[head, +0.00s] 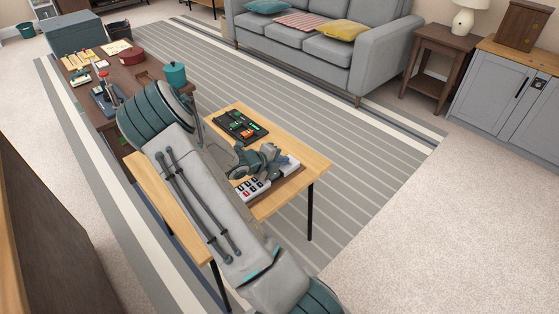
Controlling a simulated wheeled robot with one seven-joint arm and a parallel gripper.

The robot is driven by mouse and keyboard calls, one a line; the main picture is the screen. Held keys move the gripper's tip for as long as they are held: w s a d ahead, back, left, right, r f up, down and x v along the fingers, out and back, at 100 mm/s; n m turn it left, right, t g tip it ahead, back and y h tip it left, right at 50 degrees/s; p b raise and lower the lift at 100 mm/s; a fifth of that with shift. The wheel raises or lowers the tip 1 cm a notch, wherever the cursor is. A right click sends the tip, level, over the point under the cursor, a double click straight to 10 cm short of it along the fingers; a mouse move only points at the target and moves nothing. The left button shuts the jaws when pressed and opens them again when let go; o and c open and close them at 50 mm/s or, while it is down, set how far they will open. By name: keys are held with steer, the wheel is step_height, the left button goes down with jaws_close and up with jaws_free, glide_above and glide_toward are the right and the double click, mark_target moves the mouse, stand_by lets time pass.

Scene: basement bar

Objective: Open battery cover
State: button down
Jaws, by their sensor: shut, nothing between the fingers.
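A long white device (252,190) with rows of dark, grey and red keys lies on the small wooden table (312,171). My gripper (279,163) is over the middle of the device and hides that part of it. The gripper is shut with nothing held. I cannot tell whether its fingertips touch the device. No battery cover can be made out from here; the arm and gripper hide much of the device.
A black tray (262,133) with green and orange items is behind the gripper on the same table. A dark desk (135,68) with tools and a teal pot (175,75) stands beyond at left. A grey sofa (372,48) is at the back. Floor at right is clear.

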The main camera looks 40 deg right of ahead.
steer(key=a+p, duration=0.3)
steer(key=a, duration=0.1)
steer(key=shift+s+a+r, duration=0.1)
steer(key=shift+r, duration=0.15)
steer(key=p+v, duration=0.2)
steer(key=v, duration=0.7)
steer(key=shift+a, duration=0.35)
